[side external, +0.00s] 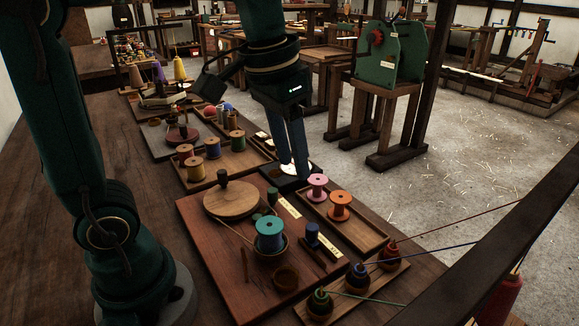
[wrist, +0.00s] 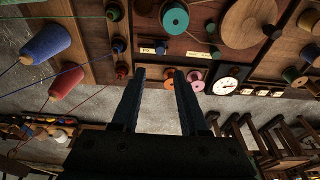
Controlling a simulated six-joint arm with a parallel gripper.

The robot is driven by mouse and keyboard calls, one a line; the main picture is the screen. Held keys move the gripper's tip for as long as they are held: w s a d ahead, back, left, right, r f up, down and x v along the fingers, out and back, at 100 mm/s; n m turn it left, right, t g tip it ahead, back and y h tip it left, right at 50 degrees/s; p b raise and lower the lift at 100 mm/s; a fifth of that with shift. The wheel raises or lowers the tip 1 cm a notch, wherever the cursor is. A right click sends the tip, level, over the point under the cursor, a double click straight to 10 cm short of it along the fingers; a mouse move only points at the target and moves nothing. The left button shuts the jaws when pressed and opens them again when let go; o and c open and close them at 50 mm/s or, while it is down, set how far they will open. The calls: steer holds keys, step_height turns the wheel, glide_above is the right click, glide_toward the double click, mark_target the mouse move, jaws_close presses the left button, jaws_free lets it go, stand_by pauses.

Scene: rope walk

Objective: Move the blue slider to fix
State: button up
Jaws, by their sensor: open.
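The blue slider (side external: 312,232) is a small upright blue knob on the dark red-brown board (side external: 225,262). It also shows in the wrist view (wrist: 162,47), beyond my fingertips. A cream label (side external: 289,206) lies behind it and another label (side external: 328,244) lies beside it on the near side. Their lettering is too small to read, so I cannot tell which says fix. A green knob (side external: 272,195) stands past the far label. My gripper (side external: 294,170) is open and empty, raised near the dial behind the board. In the wrist view its fingers (wrist: 159,73) point toward the slider, apart from it.
A teal spool (side external: 269,233) and a round wooden disc (side external: 231,200) stand on the board. Pink (side external: 317,184) and orange (side external: 340,205) spools stand in a tray to the right. Several threaded spools with taut lines stand at front right. A white dial (wrist: 226,86) lies behind.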

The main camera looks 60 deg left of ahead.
steer(key=g, duration=0.2)
glide_above(313, 227)
step_height(313, 227, down, 4)
steer(key=shift+a+f, duration=0.1)
steer(key=shift+f, duration=6.1)
steer(key=shift+d, duration=2.15)
steer(key=shift+a+r, duration=0.1)
steer(key=shift+a, duration=0.15)
step_height(313, 227, up, 7)
